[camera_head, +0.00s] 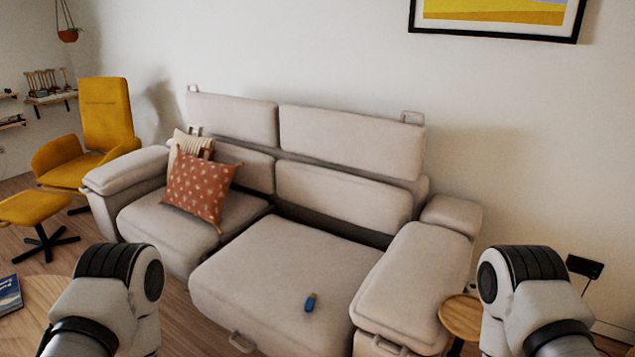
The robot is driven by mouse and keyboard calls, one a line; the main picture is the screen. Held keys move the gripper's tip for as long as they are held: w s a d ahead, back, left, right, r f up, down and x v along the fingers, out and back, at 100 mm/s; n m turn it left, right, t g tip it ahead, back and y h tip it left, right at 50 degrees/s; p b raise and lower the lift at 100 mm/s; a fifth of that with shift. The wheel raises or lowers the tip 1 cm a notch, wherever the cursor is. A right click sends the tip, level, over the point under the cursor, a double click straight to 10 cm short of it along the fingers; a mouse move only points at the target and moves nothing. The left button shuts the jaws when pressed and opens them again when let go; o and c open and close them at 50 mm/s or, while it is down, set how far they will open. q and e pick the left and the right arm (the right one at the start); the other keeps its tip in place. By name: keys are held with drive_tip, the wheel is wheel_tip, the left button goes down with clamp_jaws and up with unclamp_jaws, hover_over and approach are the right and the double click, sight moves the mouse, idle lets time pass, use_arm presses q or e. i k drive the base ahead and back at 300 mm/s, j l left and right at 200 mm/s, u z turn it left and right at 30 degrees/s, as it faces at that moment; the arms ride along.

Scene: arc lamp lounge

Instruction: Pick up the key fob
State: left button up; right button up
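A small dark blue object with a brown or orange end, which looks like the key fob (310,302), lies on the right seat cushion of the beige sofa (270,270), toward its front. Nothing covers it. My two arms show only as white and black links at the lower left and lower right. Both grippers are outside the picture, and nothing of mine touches the fob.
Patterned cushions (200,188) lean at the sofa's left end. A small round wooden side table (461,316) stands by the right armrest. A wooden table (45,300) with a book (9,294) is at lower left. A yellow armchair (105,115) and footstool (30,207) stand farther left.

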sight(308, 304)
drive_tip(key=i+l+z, duration=0.3)
drive_tip(key=i+l, duration=0.75)
drive_tip(key=i, duration=0.1)
